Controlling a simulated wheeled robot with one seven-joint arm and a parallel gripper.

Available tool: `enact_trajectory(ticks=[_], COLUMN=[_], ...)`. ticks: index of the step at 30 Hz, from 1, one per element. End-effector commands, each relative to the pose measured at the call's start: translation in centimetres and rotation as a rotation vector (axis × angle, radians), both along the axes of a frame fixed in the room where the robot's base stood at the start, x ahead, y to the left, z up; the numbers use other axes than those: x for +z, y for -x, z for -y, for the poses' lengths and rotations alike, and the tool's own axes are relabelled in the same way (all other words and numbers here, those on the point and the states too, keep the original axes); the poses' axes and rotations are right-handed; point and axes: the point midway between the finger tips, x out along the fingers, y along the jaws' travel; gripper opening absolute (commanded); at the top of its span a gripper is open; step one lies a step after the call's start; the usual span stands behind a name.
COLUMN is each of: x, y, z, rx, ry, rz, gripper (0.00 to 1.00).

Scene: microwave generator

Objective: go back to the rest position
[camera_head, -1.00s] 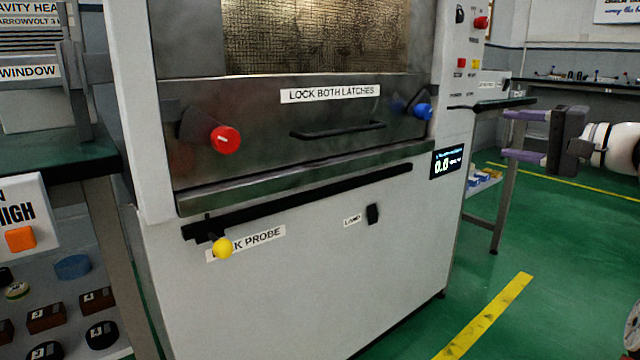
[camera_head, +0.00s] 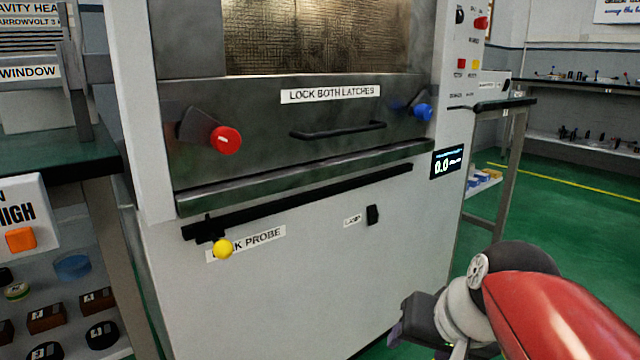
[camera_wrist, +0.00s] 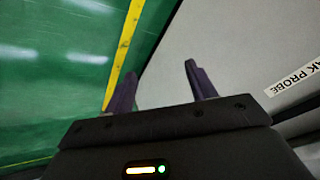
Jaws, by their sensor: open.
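My gripper (camera_head: 400,332) is low at the bottom of the head view, in front of the right part of the white cabinet's lower panel. My red arm link reaches in from the lower right. In the wrist view my gripper (camera_wrist: 160,78) shows two purple fingers spread apart with nothing between them. The grey-white microwave cabinet (camera_head: 300,285) has a steel door (camera_head: 340,112) with a red latch knob (camera_head: 226,140) and a blue latch knob (camera_head: 423,112). A black slide bar with a yellow knob (camera_head: 223,249) sits below the door.
A side bench (camera_head: 62,158) with a shelf of small blocks stands at the left. A narrow table (camera_head: 505,104) adjoins the cabinet's right side. Green floor (camera_head: 575,215) is open at the right, and a yellow floor line (camera_wrist: 124,50) shows in the wrist view.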

Motion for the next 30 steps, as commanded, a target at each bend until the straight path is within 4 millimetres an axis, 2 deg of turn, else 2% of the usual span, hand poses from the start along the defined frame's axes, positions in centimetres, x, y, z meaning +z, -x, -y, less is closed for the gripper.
enact_trajectory(ticks=[1,3,8,10,22,25,30], x=[-1.3,-2.9,-6.4,-4.3,4.9,6.4,6.9], y=[1.7,3.6,7.1,7.1,7.0,7.0,7.0], z=[-0.1,0.2,1.1,1.2,1.2,1.2,1.2], rx=[0.035,0.075,0.173,0.175,0.170,0.170,0.170], ry=[0.051,0.123,0.260,0.270,0.267,0.267,0.267], rz=[0.003,0.007,0.026,0.026,0.022,0.022,0.022], gripper=[0.56,0.56,0.56,0.56,0.56,0.56,0.56])
